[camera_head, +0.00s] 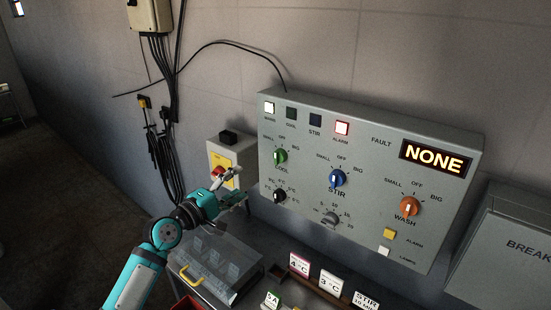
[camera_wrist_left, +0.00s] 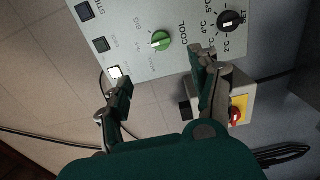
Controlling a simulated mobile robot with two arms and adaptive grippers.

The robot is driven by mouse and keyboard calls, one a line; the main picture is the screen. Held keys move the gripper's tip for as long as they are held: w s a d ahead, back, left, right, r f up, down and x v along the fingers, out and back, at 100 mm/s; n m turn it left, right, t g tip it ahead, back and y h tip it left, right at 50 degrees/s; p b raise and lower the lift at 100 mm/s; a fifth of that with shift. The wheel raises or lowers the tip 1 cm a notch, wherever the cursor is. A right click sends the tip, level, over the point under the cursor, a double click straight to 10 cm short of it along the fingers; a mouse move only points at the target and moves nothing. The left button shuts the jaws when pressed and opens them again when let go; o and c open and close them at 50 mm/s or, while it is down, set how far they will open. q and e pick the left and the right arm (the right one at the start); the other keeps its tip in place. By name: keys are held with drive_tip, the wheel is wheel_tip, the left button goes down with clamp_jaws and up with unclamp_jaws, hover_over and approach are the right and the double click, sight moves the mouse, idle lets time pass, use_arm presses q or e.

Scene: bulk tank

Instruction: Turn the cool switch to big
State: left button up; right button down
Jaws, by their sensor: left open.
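The green COOL knob (camera_head: 281,156) is at the upper left of the grey control panel. Its labels read SMALL, OFF and BIG. In the left wrist view the COOL knob (camera_wrist_left: 161,40) lies beyond and between my fingertips, its white mark pointing away from the word COOL, roughly toward the middle position. My left gripper (camera_head: 236,179) is open and empty, left of and below the knob, apart from it. Its two spread fingers (camera_wrist_left: 163,75) also show in the left wrist view. My right gripper is not in view.
The panel (camera_head: 365,230) also carries a black SET knob (camera_head: 280,196), blue STIR knob (camera_head: 337,178), grey dial (camera_head: 330,218) and orange WASH knob (camera_head: 409,207). The display (camera_head: 436,158) reads NONE. A clear-lidded case (camera_head: 235,262) lies below.

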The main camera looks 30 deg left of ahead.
sight(275, 159)
use_arm(q)
drive_tip(key=w+p, duration=0.1)
drive_tip(key=w, duration=0.4)
drive_tip(key=w+d+p, duration=0.1)
drive_tip(key=w, duration=0.5)
drive_tip(key=w+p, duration=0.1)
drive_tip(key=w, duration=0.4)
drive_tip(key=shift+w+d+f, duration=0.1)
drive_tip(key=shift+w+d, duration=0.1)
drive_tip(key=shift+w, duration=0.15)
drive_tip(key=c, duration=1.2)
